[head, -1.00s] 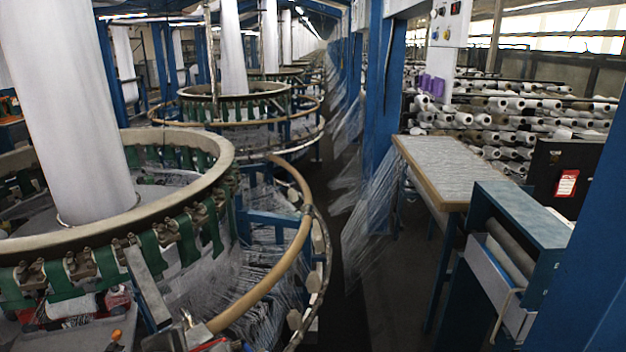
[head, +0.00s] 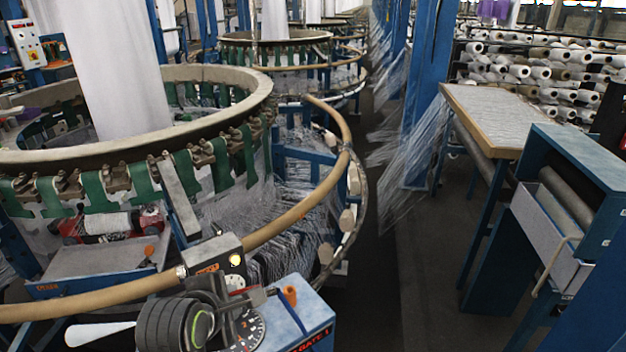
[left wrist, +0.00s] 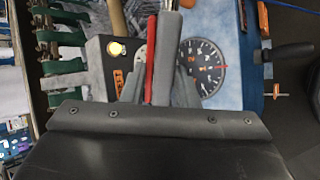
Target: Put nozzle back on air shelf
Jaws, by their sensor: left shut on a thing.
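My left gripper (head: 240,304) is at lower centre in the head view, above the blue box-like shelf (head: 309,312) with a dial gauge (head: 249,330). In the left wrist view the left gripper (left wrist: 160,88) is shut on the nozzle (left wrist: 162,50), a slim grey piece with a red strip along one side. The nozzle is partly hidden by the fingers; in the head view it is small and hard to tell from them. An orange-topped holder (head: 289,296) stands on the shelf, close to the right of the gripper. My right gripper is not in view.
A control box with a lit lamp (head: 236,260) stands behind the gripper, beside the tan ring rail (head: 305,205) of the loom. A table (head: 505,122) and a blue roller stand (head: 585,160) are at the right. The dark aisle floor (head: 400,290) between is clear.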

